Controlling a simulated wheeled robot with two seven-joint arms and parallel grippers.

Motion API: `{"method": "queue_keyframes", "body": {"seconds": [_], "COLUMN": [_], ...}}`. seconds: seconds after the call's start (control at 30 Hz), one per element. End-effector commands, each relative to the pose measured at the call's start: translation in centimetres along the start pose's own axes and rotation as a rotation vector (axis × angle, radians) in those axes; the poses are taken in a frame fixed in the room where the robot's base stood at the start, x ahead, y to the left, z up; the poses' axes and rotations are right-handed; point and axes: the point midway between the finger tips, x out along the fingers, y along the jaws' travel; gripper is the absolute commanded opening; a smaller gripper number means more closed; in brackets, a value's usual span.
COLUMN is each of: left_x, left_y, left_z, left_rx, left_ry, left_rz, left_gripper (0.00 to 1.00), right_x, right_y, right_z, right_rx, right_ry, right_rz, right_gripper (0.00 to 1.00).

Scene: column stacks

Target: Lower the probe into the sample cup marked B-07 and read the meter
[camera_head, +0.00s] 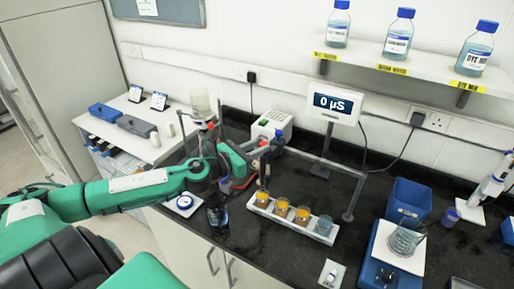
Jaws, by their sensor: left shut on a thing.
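The meter (333,104) stands on the dark bench and its screen reads "0 µS". A white rack (290,227) in front of it holds several small cups, amber ones such as this middle cup (302,215) and a greyish-blue one (323,227) at the right end. The cup markings are too small to read, so I cannot tell which is B-07. My left gripper (262,150) is above and behind the rack's left end, shut on what looks like the probe (262,173). Its thin shaft hangs over the leftmost cup (262,198); whether its tip is inside is unclear. My right gripper is out of view.
A post with a horizontal bar (349,214) stands right of the rack. A blue bin (408,201) and a beaker (404,240) on a white-topped blue device are farther right. Blue-capped bottles (397,36) line the shelf. Dark bench between rack and bin is mostly clear.

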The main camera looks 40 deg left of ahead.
Motion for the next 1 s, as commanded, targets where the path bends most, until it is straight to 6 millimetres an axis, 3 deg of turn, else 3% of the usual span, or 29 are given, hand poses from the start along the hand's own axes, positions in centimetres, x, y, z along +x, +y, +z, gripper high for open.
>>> {"method": "queue_keyframes", "body": {"seconds": [0.03,0.13,0.53,1.0], "left_x": [0.1,0.1,-0.2,-3.2], "left_y": [0.1,0.1,0.1,0.0], "left_z": [0.7,0.6,0.2,0.1], "left_rx": [0.006,0.005,0.003,0.002], "left_ry": [-0.011,-0.010,-0.005,-0.003], "left_rz": [0.003,0.003,0.003,0.002], "left_gripper": [0.28,0.45,0.45,0.45], "right_x": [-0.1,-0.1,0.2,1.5], "right_y": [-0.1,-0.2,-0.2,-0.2], "right_z": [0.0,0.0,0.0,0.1], "right_rx": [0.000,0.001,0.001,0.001], "right_ry": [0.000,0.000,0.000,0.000], "right_rz": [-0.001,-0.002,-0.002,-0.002], "right_gripper": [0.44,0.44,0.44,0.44]}}
